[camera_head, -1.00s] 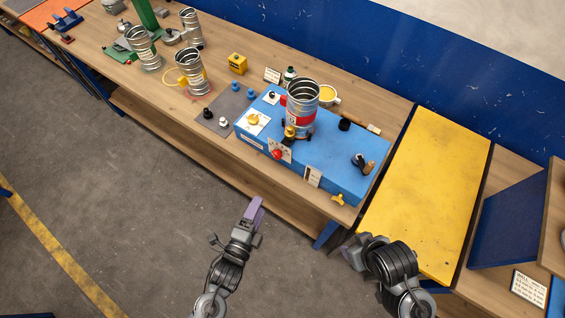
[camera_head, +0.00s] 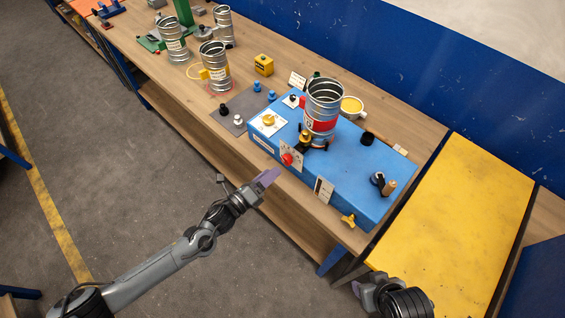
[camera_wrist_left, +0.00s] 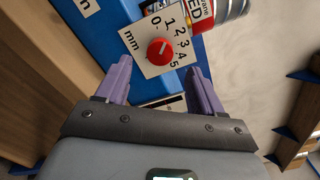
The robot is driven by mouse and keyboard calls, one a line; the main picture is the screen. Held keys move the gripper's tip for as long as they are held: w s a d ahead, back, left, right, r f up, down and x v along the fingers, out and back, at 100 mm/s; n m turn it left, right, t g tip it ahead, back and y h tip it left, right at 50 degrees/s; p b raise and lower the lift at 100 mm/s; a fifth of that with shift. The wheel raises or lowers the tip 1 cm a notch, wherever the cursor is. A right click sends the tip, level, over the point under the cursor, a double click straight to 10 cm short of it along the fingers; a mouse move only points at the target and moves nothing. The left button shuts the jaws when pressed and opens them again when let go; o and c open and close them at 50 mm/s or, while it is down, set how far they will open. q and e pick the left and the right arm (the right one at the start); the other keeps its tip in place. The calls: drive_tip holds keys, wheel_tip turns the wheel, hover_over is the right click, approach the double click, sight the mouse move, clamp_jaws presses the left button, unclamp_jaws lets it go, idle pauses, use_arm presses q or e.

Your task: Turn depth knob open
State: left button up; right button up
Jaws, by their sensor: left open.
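The depth knob (camera_head: 286,159) is a small red knob on a white plate on the front of the blue machine (camera_head: 345,172). In the left wrist view the red knob (camera_wrist_left: 160,51) has a "mm" scale from 0 to 5; I cannot read its setting surely. My left gripper (camera_head: 267,178) has purple fingers and is just in front of the knob plate. In the wrist view the open left gripper (camera_wrist_left: 158,70) has the knob framed between and beyond its fingertips, apparently untouched. My right gripper (camera_head: 368,291) is at the bottom right; its jaws are unclear.
A ribbed metal duct (camera_head: 322,108) with a red band stands on the machine behind the knob. A yellow knob (camera_head: 349,220) and a black crank (camera_head: 380,180) are to the right. A yellow panel (camera_head: 465,225) lies further right. Open floor is in front of the bench.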

sight(284, 161)
use_arm(q)
drive_tip(key=x, duration=0.6)
drive_tip(key=shift+w+d, duration=0.15)
drive_tip(key=shift+d, duration=0.05)
drive_tip(key=c, duration=1.1)
drive_tip(key=shift+o, duration=0.2)
